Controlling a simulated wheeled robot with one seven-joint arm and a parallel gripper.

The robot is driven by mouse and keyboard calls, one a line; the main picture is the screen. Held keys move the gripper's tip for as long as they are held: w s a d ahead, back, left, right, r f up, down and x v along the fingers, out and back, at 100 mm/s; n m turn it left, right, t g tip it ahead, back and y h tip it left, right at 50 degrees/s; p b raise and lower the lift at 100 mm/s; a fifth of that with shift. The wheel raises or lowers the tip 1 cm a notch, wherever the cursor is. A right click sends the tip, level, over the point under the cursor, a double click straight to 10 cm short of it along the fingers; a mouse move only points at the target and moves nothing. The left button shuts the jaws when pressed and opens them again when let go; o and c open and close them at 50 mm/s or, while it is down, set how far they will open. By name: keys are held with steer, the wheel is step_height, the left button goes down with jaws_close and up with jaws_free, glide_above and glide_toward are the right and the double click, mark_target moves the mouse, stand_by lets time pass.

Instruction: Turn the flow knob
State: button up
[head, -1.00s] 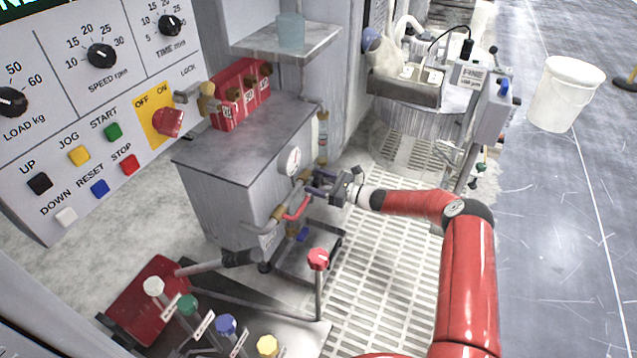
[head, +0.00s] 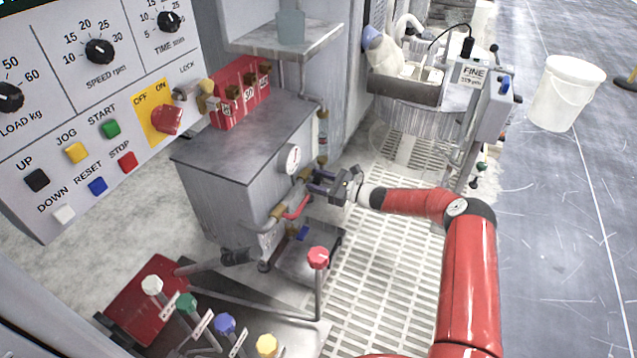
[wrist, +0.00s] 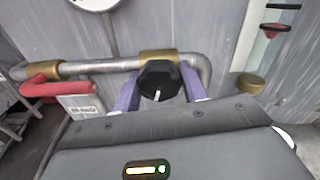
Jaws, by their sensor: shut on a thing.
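The flow knob is a black, faceted knob with a white pointer line, in the wrist view (wrist: 158,80). It sits on the pipe beside a brass fitting. The purple fingers of my gripper (wrist: 160,98) stand on both sides of the knob and are shut on it. In the head view my gripper (head: 318,184) is at the pipework on the front of the grey cabinet, below the round gauge (head: 291,158). The knob is mostly hidden there by the gripper.
A red lever (head: 297,207) is on the pipe just left of my gripper. A flow tube (head: 323,128) stands above it. A tray (head: 325,240) and a red-topped post (head: 318,258) are below. The slatted floor (head: 385,260) to the right is clear.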

steer(key=n+b, duration=0.2)
steer(key=n, duration=0.1)
steer(key=shift+f+b, duration=0.15)
steer(key=shift+b, duration=0.15)
steer(key=shift+n+b, duration=0.6)
steer(key=shift+n, duration=0.5)
steer(key=o, duration=1)
steer(key=shift+c, duration=0.2)
steer(key=shift+d, duration=0.1)
steer(key=v, duration=0.7)
steer(key=shift+d+p, duration=0.3)
steer(key=shift+p, duration=0.15)
